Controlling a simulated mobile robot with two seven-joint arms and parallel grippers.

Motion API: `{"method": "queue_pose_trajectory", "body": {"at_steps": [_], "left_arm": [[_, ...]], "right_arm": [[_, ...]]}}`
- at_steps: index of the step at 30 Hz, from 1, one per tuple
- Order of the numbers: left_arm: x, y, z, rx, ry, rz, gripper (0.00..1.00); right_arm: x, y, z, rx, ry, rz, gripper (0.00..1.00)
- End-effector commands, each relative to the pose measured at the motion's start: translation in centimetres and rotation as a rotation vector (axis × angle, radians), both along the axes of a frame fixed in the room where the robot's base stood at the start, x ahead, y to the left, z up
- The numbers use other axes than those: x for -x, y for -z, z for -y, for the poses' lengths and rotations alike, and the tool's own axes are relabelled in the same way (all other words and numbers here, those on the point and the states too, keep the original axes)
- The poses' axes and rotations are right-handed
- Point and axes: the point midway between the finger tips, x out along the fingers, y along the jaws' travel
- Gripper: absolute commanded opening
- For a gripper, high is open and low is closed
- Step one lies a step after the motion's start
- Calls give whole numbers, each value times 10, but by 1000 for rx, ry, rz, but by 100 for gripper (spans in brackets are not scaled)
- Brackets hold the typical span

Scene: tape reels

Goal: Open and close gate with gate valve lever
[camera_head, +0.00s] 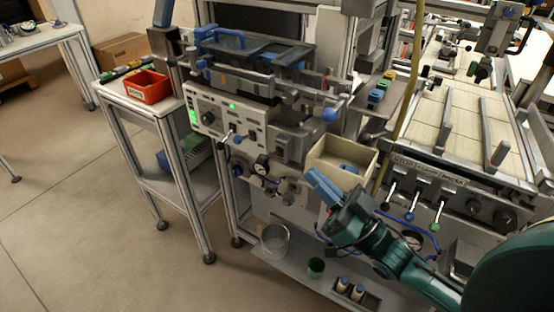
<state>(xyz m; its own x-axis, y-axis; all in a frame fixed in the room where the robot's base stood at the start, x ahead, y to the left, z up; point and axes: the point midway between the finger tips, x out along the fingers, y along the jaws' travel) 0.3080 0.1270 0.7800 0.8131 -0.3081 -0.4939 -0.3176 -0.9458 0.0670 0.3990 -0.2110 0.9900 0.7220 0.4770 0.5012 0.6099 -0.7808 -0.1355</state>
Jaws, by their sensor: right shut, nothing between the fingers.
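My right gripper (318,184) has blue fingers and comes in from the lower right on a teal arm. Its fingers are together and empty, in front of a beige bin (355,150). A labelled panel to the right carries small levers: one with a dark knob (390,187), one with a blue knob (409,216) and one with a green knob (436,227). The gripper is left of these levers and apart from them. I cannot tell which lever is the gate valve lever, nor make out the gate. My left gripper is out of view.
A grey machine with a lit control panel (230,115) stands in the middle. A side table holds a red bin (149,87). The floor at left is free.

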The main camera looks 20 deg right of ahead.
Motion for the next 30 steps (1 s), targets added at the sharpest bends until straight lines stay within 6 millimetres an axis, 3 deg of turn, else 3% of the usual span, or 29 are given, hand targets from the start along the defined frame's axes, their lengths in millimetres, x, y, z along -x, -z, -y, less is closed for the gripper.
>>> {"method": "queue_pose_trajectory", "body": {"at_steps": [5,17,22,30], "left_arm": [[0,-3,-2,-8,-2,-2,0],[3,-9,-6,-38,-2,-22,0],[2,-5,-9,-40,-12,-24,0],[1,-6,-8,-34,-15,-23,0]], "right_arm": [[-11,-10,-7,-1,0,3,0],[-71,-53,-47,-1,0,4,0],[-74,-25,-53,0,1,-5,0],[-75,-11,-57,1,0,-1,0]]}}
